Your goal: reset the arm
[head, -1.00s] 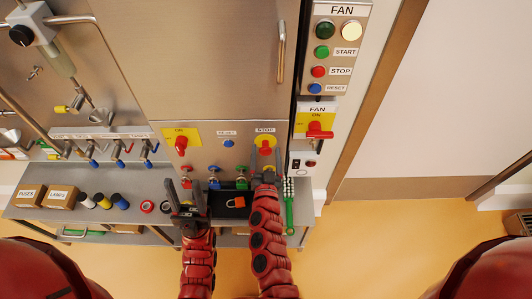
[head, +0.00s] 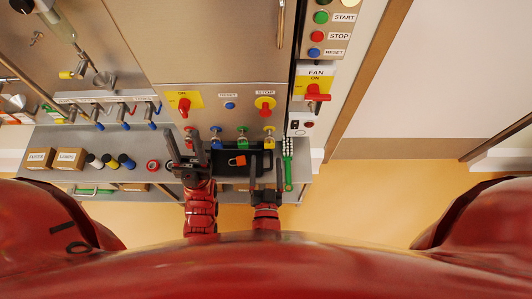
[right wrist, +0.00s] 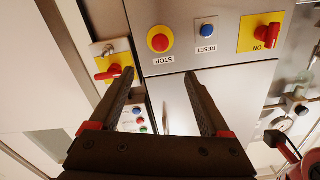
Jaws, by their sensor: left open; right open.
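My left gripper (head: 187,150) is open over the front of the grey shelf, beside a red tape ring, with nothing seen between its fingers. My right gripper (head: 266,168) is open and empty, low in the head view in front of the black tray (head: 221,168). In the right wrist view its two fingers (right wrist: 160,75) point at the steel panel. There the red STOP button (right wrist: 161,39), blue RESET button (right wrist: 207,31) and red ON switch (right wrist: 268,35) lie beyond the fingertips, untouched.
An orange padlock (head: 237,160) lies in the tray. A green-handled tool (head: 288,170) is to its right. Boxes labelled FUSES (head: 40,158) and LABELS (head: 71,158) stand on the shelf at left. The FAN switch (head: 317,93) is on the right. Orange floor is clear at right.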

